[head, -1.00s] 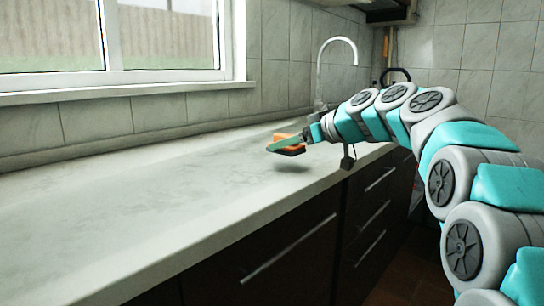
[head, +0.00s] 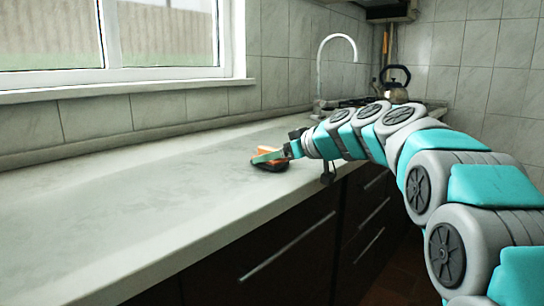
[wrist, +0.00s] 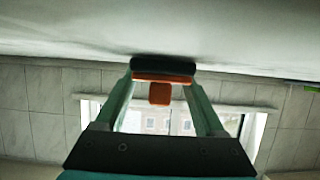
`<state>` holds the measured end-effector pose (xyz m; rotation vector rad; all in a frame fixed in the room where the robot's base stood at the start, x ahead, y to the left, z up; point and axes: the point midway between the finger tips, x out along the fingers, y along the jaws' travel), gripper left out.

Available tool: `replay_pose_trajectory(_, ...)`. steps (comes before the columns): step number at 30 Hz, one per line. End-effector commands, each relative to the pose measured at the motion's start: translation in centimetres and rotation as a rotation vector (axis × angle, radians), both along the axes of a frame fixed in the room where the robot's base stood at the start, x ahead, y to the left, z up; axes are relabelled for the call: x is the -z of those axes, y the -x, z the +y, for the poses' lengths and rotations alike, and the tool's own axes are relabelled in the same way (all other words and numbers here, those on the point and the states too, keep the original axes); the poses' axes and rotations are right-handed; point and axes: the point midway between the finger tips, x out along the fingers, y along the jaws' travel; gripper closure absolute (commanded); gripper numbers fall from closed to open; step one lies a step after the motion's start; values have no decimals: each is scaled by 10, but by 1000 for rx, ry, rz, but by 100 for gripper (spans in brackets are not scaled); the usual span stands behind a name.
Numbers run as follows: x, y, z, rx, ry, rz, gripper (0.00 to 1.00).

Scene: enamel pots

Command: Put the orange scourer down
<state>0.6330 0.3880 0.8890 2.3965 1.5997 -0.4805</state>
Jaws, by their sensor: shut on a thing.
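The orange scourer (head: 269,151) has an orange body with a dark pad underneath. My gripper (head: 267,157) is shut on it, its green fingers on either side. The scourer is low over the pale countertop (head: 150,200), near its front part. In the wrist view, where the counter shows at the top, the scourer (wrist: 160,92) is between my fingertips (wrist: 163,77). Its dark pad meets a dark shadow on the counter there; it is touching or almost touching, and I cannot tell which.
The counter is bare to the left of the scourer, up to the tiled wall and window. Its front edge runs above dark drawers (head: 290,240). Beyond my arm are a white curved tap (head: 338,38) and a dark-handled kettle (head: 396,82).

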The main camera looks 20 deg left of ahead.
Motion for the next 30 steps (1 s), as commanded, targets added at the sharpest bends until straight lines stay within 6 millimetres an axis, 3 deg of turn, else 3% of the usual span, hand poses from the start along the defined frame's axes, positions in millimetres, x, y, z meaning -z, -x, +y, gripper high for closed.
replay_pose_trajectory(4, 4, 0, 0, 0, 0, 0, 83)
replay_pose_trajectory(5, 3, 0, 0, 0, 0, 0, 26)
replay_pose_trajectory(12, 2, 0, 0, 0, 0, 0, 0)
replay_pose_trajectory(23, -2, 1, -2, 0, 0, 1, 0)
replay_pose_trajectory(30, -18, 17, -40, 0, -2, 0, 0)
